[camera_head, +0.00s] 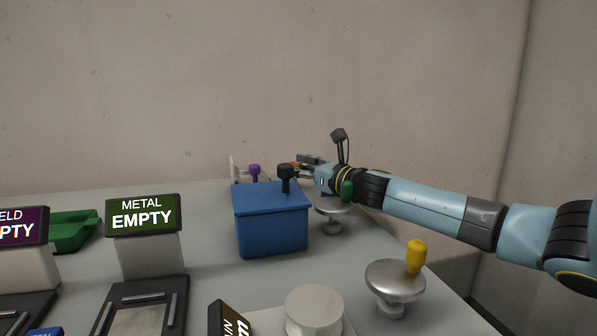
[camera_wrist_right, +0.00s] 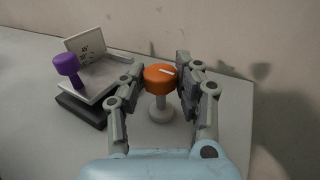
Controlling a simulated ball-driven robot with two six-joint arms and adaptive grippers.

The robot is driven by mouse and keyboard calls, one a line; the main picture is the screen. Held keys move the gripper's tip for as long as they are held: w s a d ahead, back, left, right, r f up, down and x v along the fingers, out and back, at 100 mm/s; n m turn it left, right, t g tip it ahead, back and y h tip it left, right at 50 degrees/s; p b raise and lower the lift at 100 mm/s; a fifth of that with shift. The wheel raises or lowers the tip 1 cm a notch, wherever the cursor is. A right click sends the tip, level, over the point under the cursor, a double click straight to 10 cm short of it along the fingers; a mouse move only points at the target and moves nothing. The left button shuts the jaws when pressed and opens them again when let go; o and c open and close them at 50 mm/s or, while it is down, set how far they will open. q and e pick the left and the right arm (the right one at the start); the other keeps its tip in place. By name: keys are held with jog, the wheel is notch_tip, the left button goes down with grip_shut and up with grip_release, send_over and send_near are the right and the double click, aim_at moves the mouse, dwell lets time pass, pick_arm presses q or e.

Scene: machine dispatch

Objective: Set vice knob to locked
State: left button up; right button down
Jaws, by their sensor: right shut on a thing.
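An orange knob (camera_wrist_right: 159,79) with a white mark on top stands on a pale post with a round foot in the right wrist view. My right gripper (camera_wrist_right: 162,80) has its fingers on both sides of this knob and is shut on it. In the head view my right gripper (camera_head: 297,163) is at the far end of the table, behind the blue box, and only a little orange of the knob (camera_head: 290,164) shows. No label on the orange knob can be read. My left gripper is not in view.
A purple knob (camera_wrist_right: 67,64) stands beside an upright marked plate (camera_wrist_right: 88,46), left of the orange knob. A blue box (camera_head: 271,222) with a black knob (camera_head: 286,174) is in front. Silver stands with green (camera_head: 347,190) and yellow (camera_head: 415,256) knobs are at right. A wall is behind.

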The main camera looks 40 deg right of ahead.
aim_at(298, 164)
jog(key=shift+m+h, duration=0.3)
jog(key=shift+h, duration=0.2)
jog(key=c, duration=0.9)
grip_release()
notch_tip(298, 164, up, 10)
